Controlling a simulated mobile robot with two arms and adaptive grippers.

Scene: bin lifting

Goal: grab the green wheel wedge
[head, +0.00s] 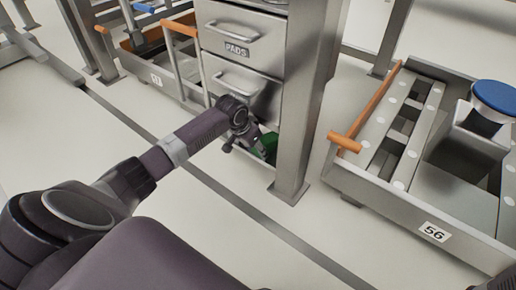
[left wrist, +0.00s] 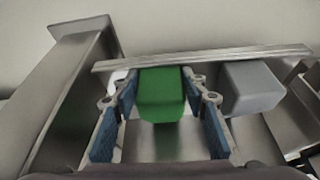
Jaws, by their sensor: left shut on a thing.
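The green wheel wedge (left wrist: 161,95) is between the two blue-padded fingers of my left gripper (left wrist: 160,112) in the left wrist view. The gripper is shut on it. In the head view my left gripper (head: 248,142) reaches in under the drawer cabinet, and part of the green wedge (head: 268,145) shows beside it, close to a metal post. The gripper partly hides the wedge there.
A grey block (left wrist: 250,88) sits just right of the wedge. A metal post (head: 296,110) stands close by. The cabinet drawers (head: 240,82) are above. Bin 56 (head: 400,200) is on the right, another low bin (head: 175,85) at upper left. Floor between is clear.

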